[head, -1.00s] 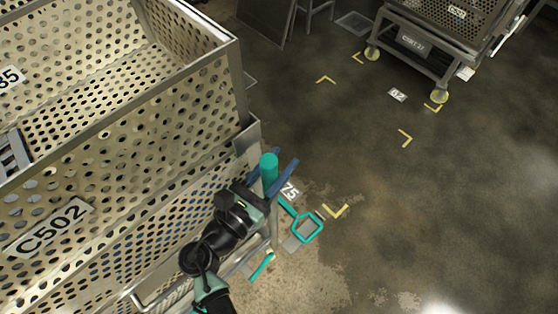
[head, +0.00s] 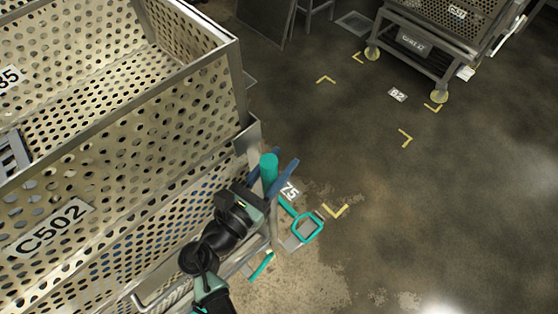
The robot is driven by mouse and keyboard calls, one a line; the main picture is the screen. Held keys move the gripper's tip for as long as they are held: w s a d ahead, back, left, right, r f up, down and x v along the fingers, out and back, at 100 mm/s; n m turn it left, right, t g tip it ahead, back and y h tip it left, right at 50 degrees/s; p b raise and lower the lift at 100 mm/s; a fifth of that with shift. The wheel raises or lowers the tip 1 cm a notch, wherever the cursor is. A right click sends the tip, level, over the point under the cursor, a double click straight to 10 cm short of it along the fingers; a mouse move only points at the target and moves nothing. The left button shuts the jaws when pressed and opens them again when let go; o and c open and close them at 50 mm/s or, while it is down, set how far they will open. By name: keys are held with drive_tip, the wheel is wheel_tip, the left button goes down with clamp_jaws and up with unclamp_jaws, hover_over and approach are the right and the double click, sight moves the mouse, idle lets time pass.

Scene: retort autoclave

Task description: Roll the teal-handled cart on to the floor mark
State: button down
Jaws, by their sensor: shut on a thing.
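The cart with the teal handle carries a large perforated metal basket (head: 120,130) labelled C502, filling the left of the head view. Its upright teal handle (head: 269,168) stands at the cart's right corner. My gripper (head: 268,185), with blue fingers, is shut on this handle; the black wrist hides part of the cart frame. A teal loop (head: 307,227) sticks out low beside the corner. Yellow corner marks lie on the floor: one (head: 335,211) near the cart beside a "75" plate (head: 290,191), others around a "62" plate (head: 397,95).
Another cart (head: 430,45) with a perforated basket and pale wheels stands at the top right, close to yellow corner marks (head: 405,138). A dark panel (head: 265,20) and a floor grate (head: 355,25) are at the top. The floor on the right is clear.

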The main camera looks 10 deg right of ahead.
idle(0.3)
drive_tip(key=s+d+p, duration=0.2)
drive_tip(key=s, duration=0.1)
drive_tip(key=shift+s+d+f, duration=0.15)
drive_tip(key=shift+s+d, duration=0.15)
drive_tip(key=shift+d, duration=0.05)
drive_tip(key=c, duration=0.7)
unclamp_jaws()
drive_tip(key=shift+s+d, duration=0.1)
drive_tip(key=shift+o, duration=1.1)
drive_tip(key=shift+w+a, duration=0.25)
drive_tip(key=shift+a, duration=0.1)
